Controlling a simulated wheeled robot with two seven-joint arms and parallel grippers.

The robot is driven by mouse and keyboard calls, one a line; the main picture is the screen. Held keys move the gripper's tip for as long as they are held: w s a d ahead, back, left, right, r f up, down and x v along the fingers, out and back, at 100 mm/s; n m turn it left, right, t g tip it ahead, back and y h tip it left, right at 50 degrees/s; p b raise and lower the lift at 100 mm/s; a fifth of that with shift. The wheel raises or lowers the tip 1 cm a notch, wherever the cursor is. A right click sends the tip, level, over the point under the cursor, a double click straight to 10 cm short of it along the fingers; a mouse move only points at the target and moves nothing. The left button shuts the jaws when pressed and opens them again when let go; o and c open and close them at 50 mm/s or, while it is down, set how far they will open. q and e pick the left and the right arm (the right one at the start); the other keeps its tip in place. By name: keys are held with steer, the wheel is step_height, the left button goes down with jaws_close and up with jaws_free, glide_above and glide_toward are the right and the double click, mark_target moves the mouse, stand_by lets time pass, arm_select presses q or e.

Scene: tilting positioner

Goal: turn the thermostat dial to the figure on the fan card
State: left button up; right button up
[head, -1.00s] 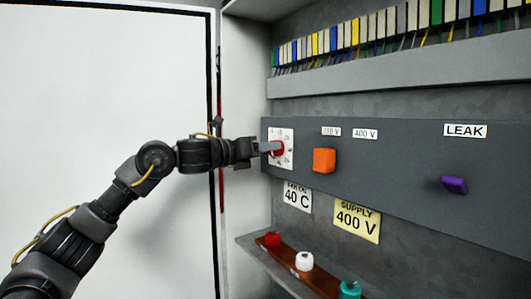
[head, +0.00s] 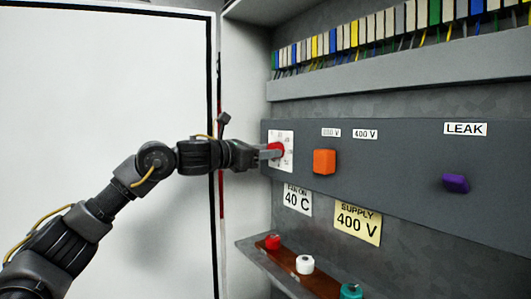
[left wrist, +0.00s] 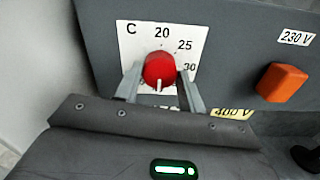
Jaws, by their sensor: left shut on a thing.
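The red thermostat dial (head: 277,150) sits on a white scale plate (head: 287,137) at the left end of the grey panel. In the left wrist view the dial (left wrist: 159,66) has a white mark pointing down, and the plate reads C, 20, 25 and 30; its lower figures are hidden or unreadable behind my gripper. My left gripper (head: 270,153) is shut on the dial, one finger on each side, as the left wrist view (left wrist: 160,76) shows. The fan card (head: 298,200) below the plate reads 40 C. My right gripper is not in view.
An orange knob (head: 324,161) with voltage labels is right of the dial. A purple knob (head: 455,183) sits under the LEAK label (head: 465,129). A yellow SUPPLY 400 V card (head: 357,223) hangs below. A shelf (head: 289,260) bears red, white and teal pieces. The open door is at left.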

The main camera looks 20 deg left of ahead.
arm_select(q)
steer(key=shift+f, duration=0.1)
steer(key=o, duration=1)
steer(key=shift+c, duration=0.2)
steer(key=b+v, duration=0.3)
steer(key=v, duration=0.7)
steer(key=shift+s+a+b, duration=0.25)
steer(key=shift+s+b, duration=0.05)
steer(key=shift+b, duration=0.05)
